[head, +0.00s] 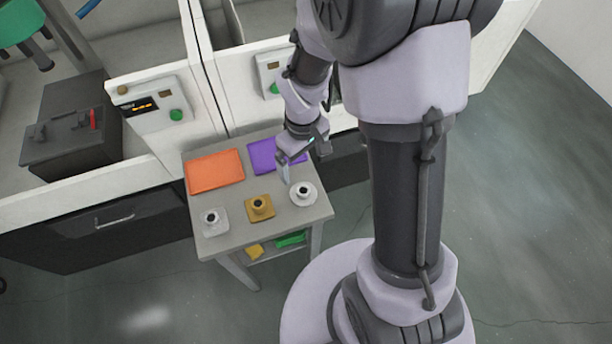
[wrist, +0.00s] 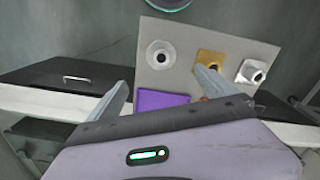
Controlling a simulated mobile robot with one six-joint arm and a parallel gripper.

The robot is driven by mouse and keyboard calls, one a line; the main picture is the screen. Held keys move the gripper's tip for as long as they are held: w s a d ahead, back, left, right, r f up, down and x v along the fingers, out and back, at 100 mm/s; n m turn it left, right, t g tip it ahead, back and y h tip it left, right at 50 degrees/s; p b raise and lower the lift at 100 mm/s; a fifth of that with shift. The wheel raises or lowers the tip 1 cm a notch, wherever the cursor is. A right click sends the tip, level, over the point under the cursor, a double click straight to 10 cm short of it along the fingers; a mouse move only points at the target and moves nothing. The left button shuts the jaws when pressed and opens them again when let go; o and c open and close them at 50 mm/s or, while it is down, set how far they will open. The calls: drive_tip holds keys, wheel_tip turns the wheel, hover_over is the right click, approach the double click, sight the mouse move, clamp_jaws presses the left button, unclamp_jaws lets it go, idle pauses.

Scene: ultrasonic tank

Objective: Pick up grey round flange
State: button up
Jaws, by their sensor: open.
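The grey round flange (head: 303,195) has a round base and a raised hub with a dark bore. It sits upright on the near right part of the small grey table (head: 240,232). In the wrist view the grey round flange (wrist: 160,54) lies ahead of the fingers, near the middle of the gap in the picture. My gripper (head: 285,170) hangs above the table, beyond the flange and near the purple mat. In the wrist view my gripper (wrist: 163,78) is open and empty, with its two fingers apart.
A gold square flange (head: 259,207) and a grey square flange (head: 214,222) stand left of it. An orange mat (head: 214,171) and a purple mat (head: 262,154) lie behind. White tank cabinets (head: 155,122) rise behind the table. The lower shelf holds green (head: 290,240) and yellow items.

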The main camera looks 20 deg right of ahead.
drive_tip(key=b, duration=0.2)
hover_over(303, 191)
drive_tip(key=f, duration=0.9)
drive_tip(key=shift+w, duration=0.25)
drive_tip(key=f+b, duration=0.1)
drive_tip(key=f, duration=0.1)
drive_tip(key=f+b, duration=0.1)
drive_tip(key=f, duration=0.2)
drive_tip(key=shift+s+f+b, duration=0.2)
drive_tip(key=shift+f+b, duration=0.1)
drive_tip(key=shift+f, duration=0.05)
drive_tip(key=shift+r, duration=0.1)
drive_tip(key=c, duration=1.7)
